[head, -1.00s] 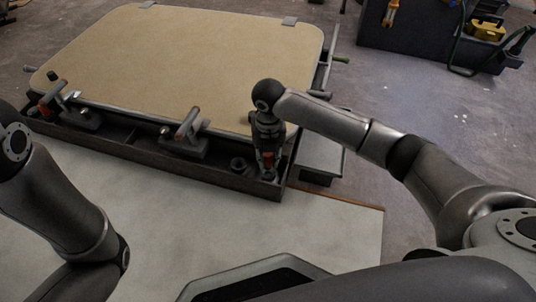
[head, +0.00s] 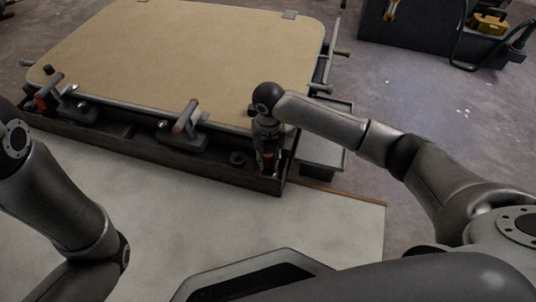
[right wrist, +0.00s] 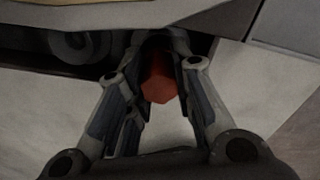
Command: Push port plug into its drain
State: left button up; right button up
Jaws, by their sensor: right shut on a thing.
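My right gripper (head: 268,166) points down at the right end of a dark trough (head: 215,176) along the hatch board's front edge. It is shut on a red plug (right wrist: 160,78). In the right wrist view the plug's flat, many-sided end shows between the fingers (right wrist: 160,85). The plug's lower part and any drain beneath it are hidden, so I cannot tell whether it touches or sits in one. A dark round fitting (head: 237,158) stands in the trough just left of the gripper. My left gripper is out of view; only its arm shows.
The tan hatch board (head: 190,60) lies behind the trough. Two clamps with handles stand along the front, one in the middle (head: 183,130) and one at left (head: 75,100). The pale surface in front (head: 200,220) is clear. A grey box (head: 322,160) is right of the trough.

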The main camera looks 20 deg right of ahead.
jog(key=shift+f+b, duration=0.3)
jog(key=shift+f, duration=0.35)
jog(key=o, duration=1)
jog(key=shift+r, duration=0.15)
